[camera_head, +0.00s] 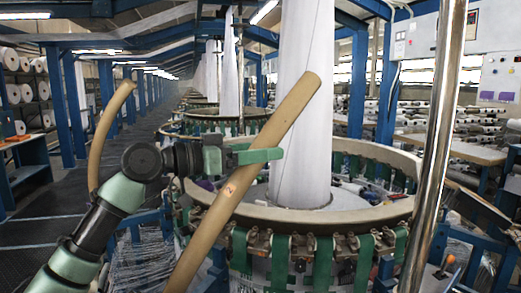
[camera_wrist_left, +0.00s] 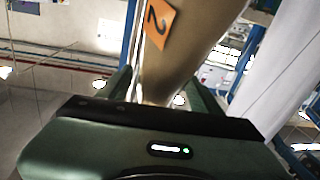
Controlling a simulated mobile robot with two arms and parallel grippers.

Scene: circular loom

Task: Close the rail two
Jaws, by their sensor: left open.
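Rail two is a tan curved bar (camera_head: 211,222) that stands up at a slant in front of the circular loom in the head view, its upper end leaning right. It carries a small orange label, which reads 2 in the left wrist view, where the rail (camera_wrist_left: 190,50) fills the upper middle. My left gripper (camera_head: 265,156) is open at the rail's middle. My right gripper is not in view.
The loom's tan ring (camera_head: 345,215) surrounds a tall white fabric tube (camera_head: 300,130). Another tan curved bar (camera_head: 105,130) stands up at the left. A shiny metal pole (camera_head: 436,150) rises at the right. The aisle floor (camera_head: 45,220) at the left is clear.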

